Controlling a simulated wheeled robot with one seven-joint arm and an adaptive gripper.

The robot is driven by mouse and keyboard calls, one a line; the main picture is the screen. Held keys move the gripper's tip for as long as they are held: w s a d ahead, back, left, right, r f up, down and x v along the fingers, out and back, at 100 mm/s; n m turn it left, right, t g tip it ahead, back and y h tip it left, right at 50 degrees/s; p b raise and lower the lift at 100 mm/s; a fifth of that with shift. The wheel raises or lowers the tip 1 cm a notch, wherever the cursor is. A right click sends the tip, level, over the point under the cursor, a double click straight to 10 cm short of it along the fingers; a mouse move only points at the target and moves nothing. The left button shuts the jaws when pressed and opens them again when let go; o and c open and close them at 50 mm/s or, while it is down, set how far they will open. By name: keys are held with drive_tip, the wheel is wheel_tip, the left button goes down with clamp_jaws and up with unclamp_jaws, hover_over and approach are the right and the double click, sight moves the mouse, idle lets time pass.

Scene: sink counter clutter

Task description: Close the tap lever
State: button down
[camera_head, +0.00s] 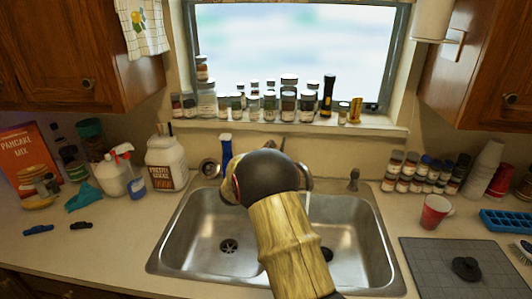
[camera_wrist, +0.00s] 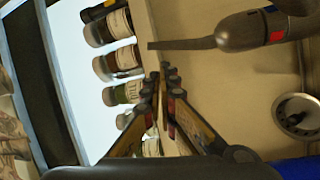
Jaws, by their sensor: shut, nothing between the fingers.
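In the wrist view the grey metal tap (camera_wrist: 255,30) enters from the upper right, with a red and a blue mark on its body. Its flat dark lever (camera_wrist: 185,44) points left from the body. My gripper (camera_wrist: 163,72) is shut and empty, its fingertips just below the lever in the picture; a small gap seems to separate them. In the head view my arm hides the gripper and most of the tap. A grey curved part, seemingly the tap (camera_head: 304,177), shows right of my arm. A thin pale streak like running water hangs below it.
The double steel sink (camera_head: 185,235) lies below my arm. Several jars (camera_head: 288,100) line the window sill behind. A blue spray bottle (camera_head: 226,150) and a round metal strainer (camera_head: 209,168) stand left of the tap. A red cup (camera_head: 434,212) is on the right counter.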

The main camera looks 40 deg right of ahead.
sight(285, 140)
drive_tip(key=shift+b+x, duration=0.45)
drive_tip(key=shift+x, duration=2)
drive_tip(key=s+m, duration=0.1)
drive_tip(key=s+m+h+b, duration=0.1)
drive_tip(key=s+m+g+h+b, duration=0.1)
drive_tip(key=s+m, duration=0.1)
drive_tip(key=shift+a+f, duration=0.35)
drive_tip(key=shift+a, duration=0.05)
drive_tip(key=shift+a+f, duration=0.1)
drive_tip(key=shift+f, duration=0.1)
